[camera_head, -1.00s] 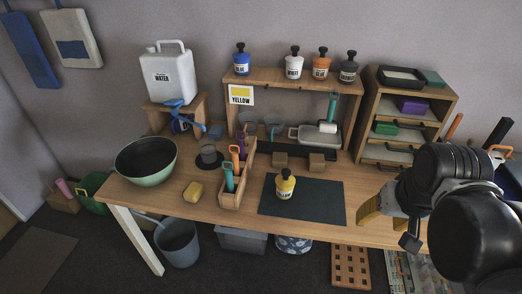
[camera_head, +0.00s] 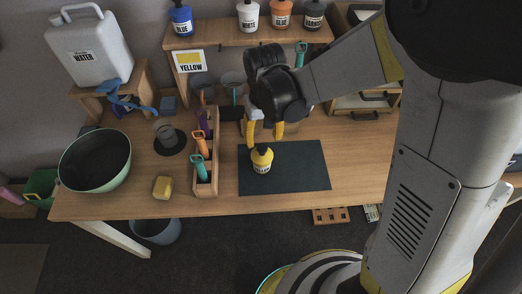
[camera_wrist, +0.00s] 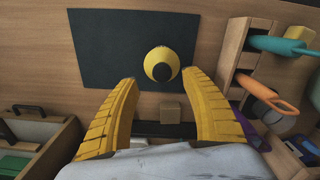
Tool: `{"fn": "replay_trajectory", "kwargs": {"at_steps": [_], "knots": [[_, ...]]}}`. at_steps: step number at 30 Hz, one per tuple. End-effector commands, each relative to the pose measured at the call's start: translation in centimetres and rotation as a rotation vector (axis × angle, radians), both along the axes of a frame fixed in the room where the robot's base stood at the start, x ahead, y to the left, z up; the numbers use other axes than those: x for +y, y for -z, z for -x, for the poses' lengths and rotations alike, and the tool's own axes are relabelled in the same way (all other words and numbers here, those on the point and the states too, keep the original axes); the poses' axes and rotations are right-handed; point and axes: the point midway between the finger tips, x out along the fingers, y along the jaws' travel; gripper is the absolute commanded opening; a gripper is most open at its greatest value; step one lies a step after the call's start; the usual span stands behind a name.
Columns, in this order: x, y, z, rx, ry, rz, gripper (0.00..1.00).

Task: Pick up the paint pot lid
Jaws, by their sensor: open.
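The yellow paint pot (camera_head: 262,163) stands upright on the dark mat (camera_head: 305,178). Its black, knob-like lid (camera_head: 261,149) is on top. The wrist view shows the pot (camera_wrist: 153,55) from above, with the round black lid (camera_wrist: 162,72) near its centre. My gripper (camera_head: 265,140) is open and empty. Its two yellow fingers are above and just behind the pot in the head view. In the wrist view my gripper (camera_wrist: 161,78) has the lid between and slightly beyond its fingertips, apart from both. I cannot tell the exact height gap.
A wooden tool caddy (camera_head: 206,189) with orange and teal handles stands left of the mat. A small wooden block (camera_wrist: 171,112) lies behind the pot. A shelf (camera_head: 225,37) with several pots is at the back. A green bowl (camera_head: 95,160) and yellow sponge (camera_head: 162,187) are left.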

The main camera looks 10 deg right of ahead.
Motion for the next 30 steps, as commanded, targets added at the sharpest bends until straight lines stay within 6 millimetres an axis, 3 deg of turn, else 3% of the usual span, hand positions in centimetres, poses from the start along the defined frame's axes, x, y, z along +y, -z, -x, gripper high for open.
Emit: {"fn": "replay_trajectory", "kwargs": {"at_steps": [11, 18, 19, 23, 30], "knots": [[0.3, 5.0, 0.3, -0.001, 0.000, 0.000, 0.55], [0.3, 5.1, 0.3, -0.001, 0.000, 0.000, 0.55], [0.3, 5.1, 0.3, -0.001, 0.000, 0.000, 0.50], [0.3, 5.1, 0.3, -0.001, 0.000, 0.000, 0.10], [0.3, 5.1, 0.3, -0.001, 0.000, 0.000, 0.10]]}}
